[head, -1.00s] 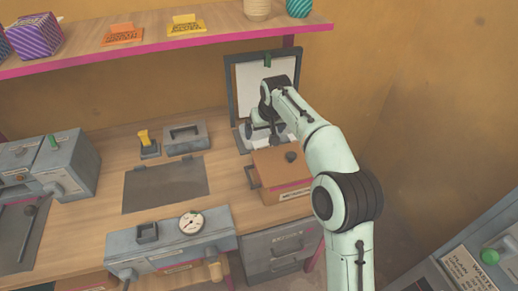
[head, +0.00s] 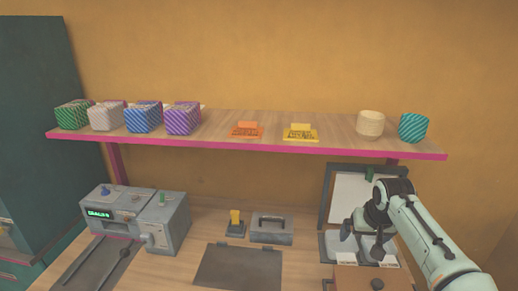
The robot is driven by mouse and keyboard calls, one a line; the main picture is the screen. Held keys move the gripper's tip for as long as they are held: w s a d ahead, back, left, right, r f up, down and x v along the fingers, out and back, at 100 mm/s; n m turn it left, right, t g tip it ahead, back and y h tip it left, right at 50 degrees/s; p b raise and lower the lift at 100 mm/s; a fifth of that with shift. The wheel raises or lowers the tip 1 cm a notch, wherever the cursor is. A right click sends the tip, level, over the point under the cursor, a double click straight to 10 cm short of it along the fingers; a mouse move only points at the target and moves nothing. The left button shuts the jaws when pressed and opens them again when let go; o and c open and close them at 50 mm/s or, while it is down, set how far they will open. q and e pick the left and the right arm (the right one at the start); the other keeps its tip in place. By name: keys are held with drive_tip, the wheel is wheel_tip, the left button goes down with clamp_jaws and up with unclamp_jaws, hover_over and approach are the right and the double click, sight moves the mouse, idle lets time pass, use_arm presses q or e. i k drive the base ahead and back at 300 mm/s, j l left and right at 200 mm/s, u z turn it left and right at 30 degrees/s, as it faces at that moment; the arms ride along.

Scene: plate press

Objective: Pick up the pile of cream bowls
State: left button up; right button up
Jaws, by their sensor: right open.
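The pile of cream bowls (head: 371,123) stands on the right part of the wall shelf, in the head view. It looks like a short, ridged cream stack. My right gripper (head: 362,243) is well below the shelf, pointing down over the bench in front of the framed white board. It is open and appears empty, apart from the bowls. My left gripper is not in view.
A teal patterned pile (head: 413,128) stands just right of the cream bowls. A yellow stamp-like block (head: 300,132) and an orange one (head: 246,130) lie to the left. Patterned boxes (head: 183,119) fill the left end. The shelf (head: 215,143) overhangs the bench.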

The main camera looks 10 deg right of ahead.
sight(370, 124)
drive_tip(key=k, duration=1)
